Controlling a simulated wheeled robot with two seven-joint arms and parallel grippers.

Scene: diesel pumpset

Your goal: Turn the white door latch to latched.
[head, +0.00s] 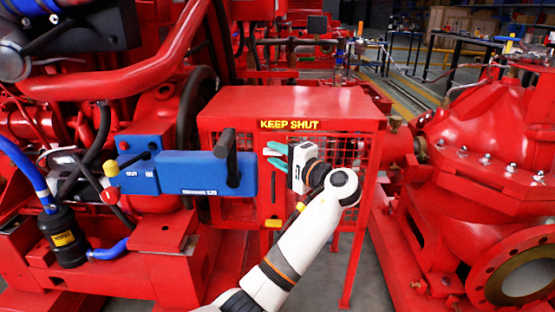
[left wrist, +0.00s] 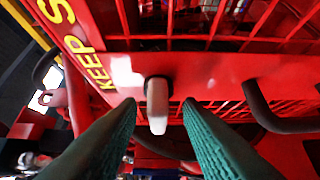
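The white latch (left wrist: 157,105) shows in the left wrist view on a red door frame (left wrist: 205,75), with a dark pivot at its upper end in the picture. It points down the picture, between my left gripper's two green fingers. My left gripper (head: 276,155) is open, its fingers apart on either side of the latch; I see no clear contact. It also shows in the left wrist view (left wrist: 162,110). In the head view it is in front of the red mesh guard (head: 290,103), below the yellow KEEP SHUT lettering (head: 289,125); I cannot make out the latch there. My right gripper is not in view.
A black handle (left wrist: 270,112) stands on the frame right of the latch in the left wrist view. In the head view, a blue panel (head: 190,171) with a black lever stands left of the guard, and a large red pump (head: 490,150) stands right.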

